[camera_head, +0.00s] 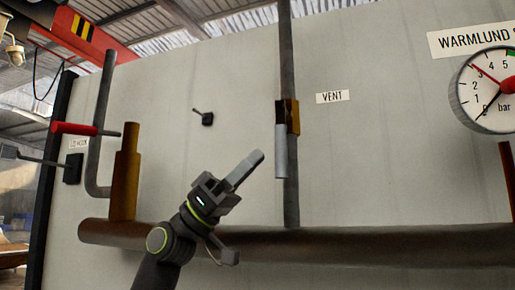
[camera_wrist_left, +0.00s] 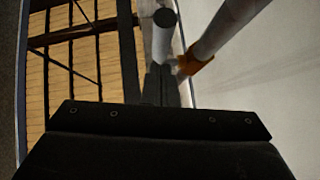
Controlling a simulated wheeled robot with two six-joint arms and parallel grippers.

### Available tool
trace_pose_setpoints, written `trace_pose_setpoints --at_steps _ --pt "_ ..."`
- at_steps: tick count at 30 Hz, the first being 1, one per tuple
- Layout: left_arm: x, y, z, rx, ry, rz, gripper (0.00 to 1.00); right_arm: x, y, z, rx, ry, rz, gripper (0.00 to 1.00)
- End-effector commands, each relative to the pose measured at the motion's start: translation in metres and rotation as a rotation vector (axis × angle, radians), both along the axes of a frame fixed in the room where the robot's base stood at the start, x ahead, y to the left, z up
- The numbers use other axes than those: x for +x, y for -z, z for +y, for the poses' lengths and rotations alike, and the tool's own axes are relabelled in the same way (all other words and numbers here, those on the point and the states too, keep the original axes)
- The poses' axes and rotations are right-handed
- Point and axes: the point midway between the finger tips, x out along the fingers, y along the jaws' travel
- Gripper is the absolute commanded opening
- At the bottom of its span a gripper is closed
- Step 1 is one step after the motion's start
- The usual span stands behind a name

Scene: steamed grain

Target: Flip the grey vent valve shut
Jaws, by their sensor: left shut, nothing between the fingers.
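The vent valve has a brass-coloured body (camera_head: 293,116) on a vertical grey pipe (camera_head: 286,55), beside the VENT label (camera_head: 333,97). Its grey handle (camera_head: 281,152) hangs down from the body, along the pipe. My left gripper (camera_head: 257,158) is shut and empty, with its tips just left of the handle's lower part. The left wrist view shows the handle (camera_wrist_left: 162,42) end-on beyond the fingertips (camera_wrist_left: 158,82), and the brass body (camera_wrist_left: 195,64) to the right. I cannot tell whether the tips touch the handle. My right gripper is not in view.
A thick brown horizontal pipe (camera_head: 350,246) runs below the valve. A pressure gauge (camera_head: 488,92) is at the right. A red-handled lever (camera_head: 75,129) and a brown upright pipe (camera_head: 126,170) stand at the left. A small black switch (camera_head: 207,119) sits on the pale wall (camera_head: 380,170).

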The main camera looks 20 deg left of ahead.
Motion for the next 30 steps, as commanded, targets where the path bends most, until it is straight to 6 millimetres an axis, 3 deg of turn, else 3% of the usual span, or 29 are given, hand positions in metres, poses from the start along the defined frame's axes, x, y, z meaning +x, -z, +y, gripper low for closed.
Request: trace_pose_setpoints --at_steps 6,16,30 --pt "0.002 0.000 -0.012 0.000 -0.001 0.001 0.00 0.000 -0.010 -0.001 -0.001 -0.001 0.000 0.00" --pt "0.003 0.001 -0.014 0.000 -0.001 0.000 0.00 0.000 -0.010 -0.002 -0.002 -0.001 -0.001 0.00" --pt "0.002 0.004 -0.020 -0.065 0.000 0.002 0.00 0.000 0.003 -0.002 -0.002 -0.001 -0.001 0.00"
